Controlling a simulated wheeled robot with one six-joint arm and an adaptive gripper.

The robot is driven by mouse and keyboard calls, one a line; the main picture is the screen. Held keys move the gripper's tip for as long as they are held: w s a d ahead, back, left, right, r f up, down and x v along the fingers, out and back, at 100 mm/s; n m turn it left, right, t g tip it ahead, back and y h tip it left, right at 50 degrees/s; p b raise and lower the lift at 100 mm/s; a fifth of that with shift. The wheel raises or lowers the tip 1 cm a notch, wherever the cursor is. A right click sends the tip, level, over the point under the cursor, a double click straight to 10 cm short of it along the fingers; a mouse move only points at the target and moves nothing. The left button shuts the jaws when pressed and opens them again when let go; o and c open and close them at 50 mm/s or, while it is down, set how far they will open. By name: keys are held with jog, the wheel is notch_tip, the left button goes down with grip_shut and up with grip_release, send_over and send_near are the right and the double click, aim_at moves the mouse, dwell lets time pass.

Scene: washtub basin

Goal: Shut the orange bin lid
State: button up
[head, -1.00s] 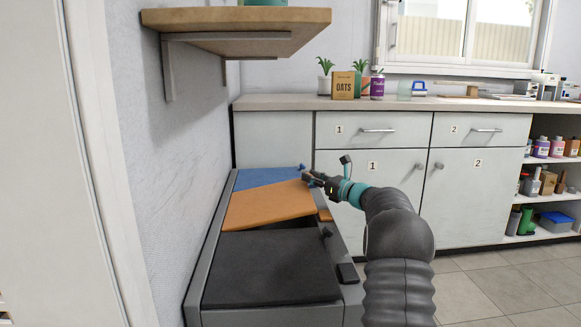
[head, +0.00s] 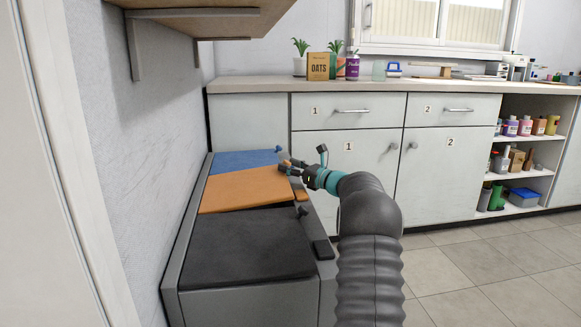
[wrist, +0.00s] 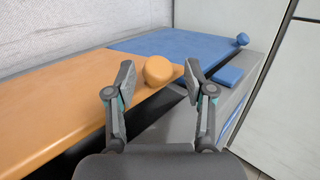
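The orange lid (head: 245,190) lies between the blue lid and the black lid on the bin unit. It sits close to level, with a dark gap under its near edge in the wrist view (wrist: 60,110). Its round orange knob (wrist: 158,70) shows between my gripper's fingertips. My gripper (wrist: 160,74) is open, one finger on each side of the knob, with visible space between them; I cannot tell whether either touches it. In the head view my gripper (head: 284,165) is at the lid's right edge, partly hiding the knob.
The blue lid (head: 245,161) lies flat behind, and the black lid (head: 245,245) lies in front. A wall borders the bins on the left, with a shelf (head: 215,15) above. White cabinets (head: 345,165) stand behind and to the right. The tiled floor (head: 470,270) at right is clear.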

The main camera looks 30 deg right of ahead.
jog(key=v, duration=1.2)
dwell(0.5)
